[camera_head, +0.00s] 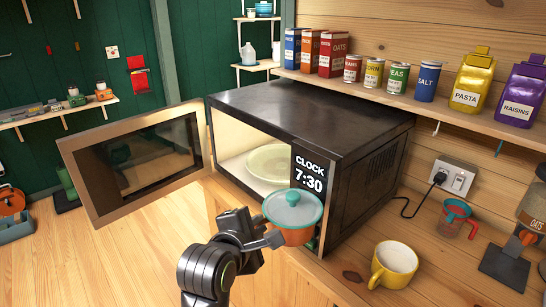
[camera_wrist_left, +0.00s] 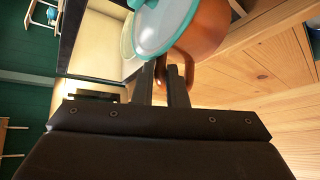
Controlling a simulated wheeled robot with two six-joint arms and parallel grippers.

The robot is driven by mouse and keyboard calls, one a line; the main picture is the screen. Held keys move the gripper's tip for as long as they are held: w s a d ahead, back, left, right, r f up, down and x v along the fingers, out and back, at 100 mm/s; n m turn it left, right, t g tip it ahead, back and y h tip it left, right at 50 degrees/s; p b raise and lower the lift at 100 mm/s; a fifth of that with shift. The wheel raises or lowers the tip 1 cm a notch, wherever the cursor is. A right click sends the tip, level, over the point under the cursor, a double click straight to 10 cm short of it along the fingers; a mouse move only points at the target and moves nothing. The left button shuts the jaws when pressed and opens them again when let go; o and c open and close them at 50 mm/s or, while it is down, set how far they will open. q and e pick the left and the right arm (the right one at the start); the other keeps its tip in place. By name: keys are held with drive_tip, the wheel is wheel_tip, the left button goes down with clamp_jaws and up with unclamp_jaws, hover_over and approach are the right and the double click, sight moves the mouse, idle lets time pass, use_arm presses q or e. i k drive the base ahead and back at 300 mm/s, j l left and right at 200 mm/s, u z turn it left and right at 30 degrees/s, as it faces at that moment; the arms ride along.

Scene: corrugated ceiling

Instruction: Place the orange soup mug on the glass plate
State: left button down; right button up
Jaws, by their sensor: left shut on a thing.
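The orange soup mug (camera_head: 296,235) has a teal lid with a knob and is held in front of the microwave's opening, low and to the right. My left gripper (camera_head: 270,240) is shut on its handle side. In the left wrist view the two fingers (camera_wrist_left: 168,80) close on the brown handle of the mug (camera_wrist_left: 212,28). The pale glass plate (camera_head: 268,160) lies inside the open microwave, behind the mug and apart from it; the clock panel hides its right part. My right gripper is not in view.
The microwave (camera_head: 310,115) has its door (camera_head: 140,165) swung open to the left. A yellow mug (camera_head: 394,265) and a measuring cup (camera_head: 455,218) stand on the counter to the right. A shelf of cans, boxes and bags runs above the counter.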

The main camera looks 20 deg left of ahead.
sight(281, 166)
drive_tip(key=i+j, duration=0.1)
drive_tip(key=j, duration=0.2)
drive_tip(key=i+j, duration=0.15)
drive_tip(key=j, duration=0.2)
drive_tip(key=i+j+z, duration=0.1)
drive_tip(key=j, duration=0.2)
drive_tip(key=i+j, duration=0.1)
drive_tip(key=j, duration=0.2)
drive_tip(key=i+j+z, duration=0.1)
drive_tip(key=i, duration=0.2)
drive_tip(key=i+j+z, duration=0.1)
drive_tip(key=i+j, duration=0.1)
drive_tip(key=i, duration=0.1)
